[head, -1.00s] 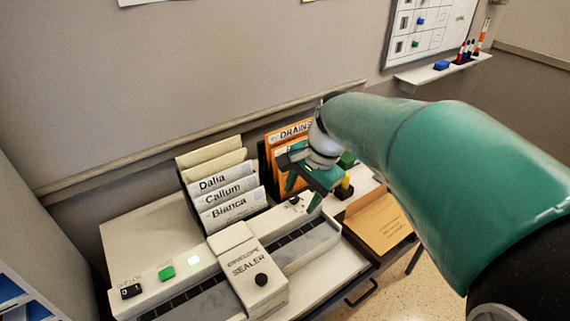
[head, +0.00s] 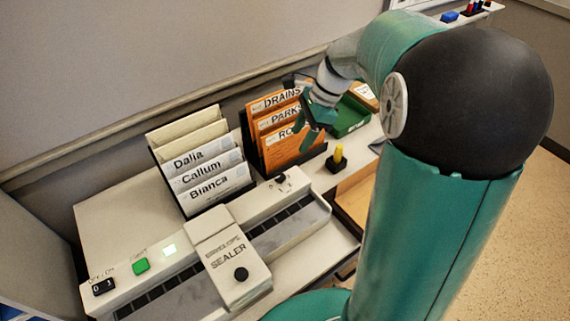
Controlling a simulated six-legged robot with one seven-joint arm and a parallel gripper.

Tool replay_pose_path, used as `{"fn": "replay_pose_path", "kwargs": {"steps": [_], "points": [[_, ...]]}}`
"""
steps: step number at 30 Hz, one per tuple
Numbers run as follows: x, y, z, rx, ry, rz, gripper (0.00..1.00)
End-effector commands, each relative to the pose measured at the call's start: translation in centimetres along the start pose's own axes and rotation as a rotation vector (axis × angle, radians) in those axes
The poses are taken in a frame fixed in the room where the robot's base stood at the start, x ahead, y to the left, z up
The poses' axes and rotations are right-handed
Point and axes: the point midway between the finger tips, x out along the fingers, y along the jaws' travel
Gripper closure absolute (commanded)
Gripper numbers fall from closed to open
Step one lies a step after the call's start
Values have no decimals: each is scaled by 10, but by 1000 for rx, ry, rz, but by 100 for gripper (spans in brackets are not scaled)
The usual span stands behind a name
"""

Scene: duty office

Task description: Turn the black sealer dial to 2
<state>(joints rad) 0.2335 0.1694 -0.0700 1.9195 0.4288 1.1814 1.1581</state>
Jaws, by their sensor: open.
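The white envelope sealer (head: 228,254) stands on the desk, with the word SEALER on its raised head. A round black knob (head: 240,274) sits on that head. A small black dial (head: 280,179) with faint marks sits on the sealer's far right end; its setting is too small to read. My gripper (head: 309,126) is open and empty, in front of the orange folders, above and to the right of the small dial and apart from it. Its fingers point down, and one partly covers the folder labels.
A rack of white folders (head: 207,170) and a rack of orange folders (head: 288,125) stand behind the sealer. A yellow-handled stamp (head: 338,158) and green tray (head: 349,117) are to the right. An off/on switch (head: 103,286) and green button (head: 141,265) are at left.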

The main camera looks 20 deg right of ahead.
Motion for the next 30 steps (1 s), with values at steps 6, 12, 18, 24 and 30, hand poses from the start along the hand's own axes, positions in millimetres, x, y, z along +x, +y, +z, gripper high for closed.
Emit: {"fn": "replay_pose_path", "kwargs": {"steps": [6, 12, 18, 24, 30], "points": [[33, 6, 2, -2, 0, 4, 48], [74, 6, 2, -3, 0, 5, 48], [110, 4, 1, -3, 0, 4, 48], [129, 2, 0, -2, 1, 0, 48], [132, 1, 0, -2, 1, -2, 48]]}}
